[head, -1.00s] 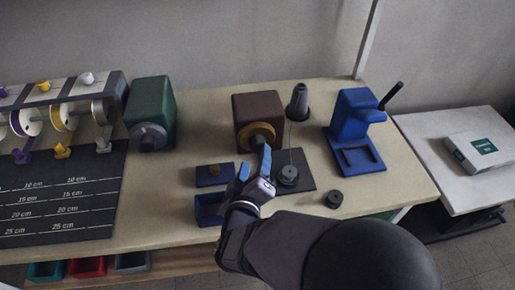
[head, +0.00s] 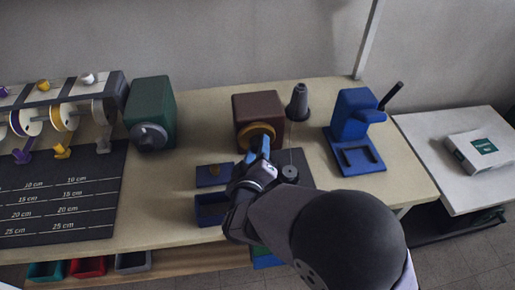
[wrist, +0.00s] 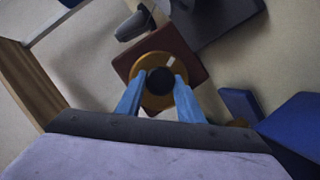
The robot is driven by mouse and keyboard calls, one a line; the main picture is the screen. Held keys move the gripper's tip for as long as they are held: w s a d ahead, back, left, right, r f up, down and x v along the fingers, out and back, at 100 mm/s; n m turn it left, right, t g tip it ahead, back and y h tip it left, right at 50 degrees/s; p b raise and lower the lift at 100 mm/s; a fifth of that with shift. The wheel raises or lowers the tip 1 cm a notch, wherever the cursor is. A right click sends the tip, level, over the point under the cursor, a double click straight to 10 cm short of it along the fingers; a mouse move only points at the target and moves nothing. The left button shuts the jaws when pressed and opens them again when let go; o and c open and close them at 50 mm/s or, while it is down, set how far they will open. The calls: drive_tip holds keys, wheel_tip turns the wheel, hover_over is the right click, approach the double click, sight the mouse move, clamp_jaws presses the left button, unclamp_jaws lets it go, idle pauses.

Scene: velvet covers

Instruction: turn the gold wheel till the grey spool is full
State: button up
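The gold wheel (head: 257,134) is on the front of a brown box (head: 257,104). In the wrist view the gold wheel (wrist: 160,65) has a dark round hub and a pale mark near its rim. My gripper (head: 259,149) is at the wheel's front. In the wrist view its blue fingers (wrist: 161,80) are apart, one on each side of the hub; whether they touch it I cannot tell. A dark grey spool (head: 289,174) lies on a dark mat just right of my gripper, partly hidden by my arm. How full it is I cannot tell.
A grey cone (head: 298,102) stands behind the mat, with a thin thread coming down. A blue stand with a lever (head: 356,128) is at the right. A green box (head: 151,103) with a grey wheel stands further left.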

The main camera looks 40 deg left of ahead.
idle(0.4)
